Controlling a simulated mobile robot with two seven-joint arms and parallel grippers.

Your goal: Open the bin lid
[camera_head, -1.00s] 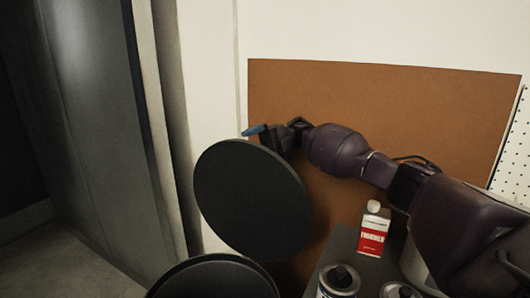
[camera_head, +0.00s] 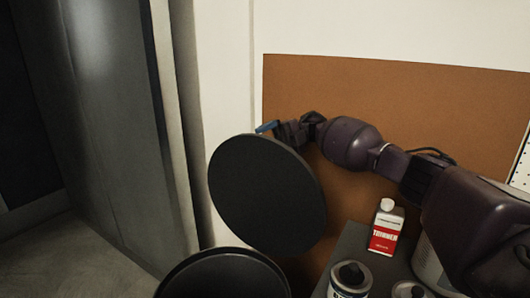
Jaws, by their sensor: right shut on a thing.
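The bin lid (camera_head: 267,195) is a dark round disc standing steeply tilted up above the bin. The bin (camera_head: 222,275) shows at the bottom edge as a dark round rim with a dark inside. My right gripper (camera_head: 278,130) is at the lid's upper edge, partly hidden behind it, and is shut on the lid. A small blue piece (camera_head: 266,128) sticks out at the gripper's tip; I cannot tell what it belongs to. The exact contact is hidden. My left gripper is not in view.
A dark surface right of the bin holds a red and white thinner carton (camera_head: 386,229) and a can (camera_head: 350,279). A brown board (camera_head: 400,100) is on the wall behind my right arm. A grey metal panel (camera_head: 115,110) stands at left, with bare floor (camera_head: 75,250) below.

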